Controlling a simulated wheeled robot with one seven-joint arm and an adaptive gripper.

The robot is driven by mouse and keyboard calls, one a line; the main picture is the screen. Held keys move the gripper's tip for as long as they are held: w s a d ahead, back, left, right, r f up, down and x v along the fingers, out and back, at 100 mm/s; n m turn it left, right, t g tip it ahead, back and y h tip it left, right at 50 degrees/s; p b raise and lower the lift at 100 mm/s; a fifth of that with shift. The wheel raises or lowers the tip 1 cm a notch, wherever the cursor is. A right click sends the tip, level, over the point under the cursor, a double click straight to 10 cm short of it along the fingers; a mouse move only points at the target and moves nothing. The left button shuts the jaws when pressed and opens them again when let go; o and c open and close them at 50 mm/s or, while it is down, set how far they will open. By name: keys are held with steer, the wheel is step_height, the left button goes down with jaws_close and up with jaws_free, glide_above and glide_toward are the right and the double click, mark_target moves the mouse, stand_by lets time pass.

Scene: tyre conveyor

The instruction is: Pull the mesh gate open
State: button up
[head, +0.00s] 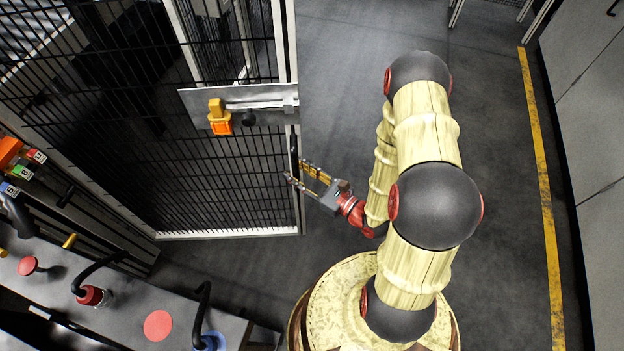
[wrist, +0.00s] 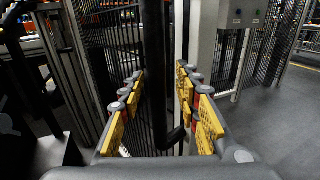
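The mesh gate (head: 220,185), black wire in a pale frame, stands at the left of the head view. A metal latch plate (head: 262,97) with an orange lock piece (head: 220,118) crosses its upper part. A dark upright handle (head: 293,150) is on the gate's right edge. In the wrist view the black handle bar (wrist: 154,60) runs down between the two fingers. My gripper (head: 296,171) is at the handle's lower part. In the wrist view my gripper (wrist: 160,85) is open, with a gap between the bar and each yellow-padded finger. Contact is not visible.
A control bench (head: 120,310) with red buttons and black cable loops stands at the lower left. Grey cabinets (head: 590,130) line the right side, behind a yellow floor line (head: 545,190). The floor (head: 340,70) right of the gate is clear.

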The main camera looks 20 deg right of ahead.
steer(key=v, duration=1.1)
steer(key=shift+s, duration=0.25)
stand_by(0.5)
steer(key=s+a+r+n+g+y, duration=0.1)
steer(key=s+a+r+n+g, duration=0.4)
steer(key=n+g, duration=0.4)
steer(key=s+a+r+n+g+y, duration=0.1)
steer(key=s+a+r+n+g, duration=0.1)
steer(key=a+r+n+g, duration=0.65)
steer(key=d+r+n+t+h, duration=0.3)
steer(key=d+r+n+h, duration=0.1)
steer(key=r+n+h, duration=0.1)
steer(key=d+r+n+t+h, duration=0.4)
steer(key=r+n, duration=0.4)
steer(key=r, duration=0.2)
steer(key=shift+d+r+h, duration=0.25)
steer(key=shift+d+h, duration=0.55)
steer(key=shift+h, duration=0.1)
stand_by(2.0)
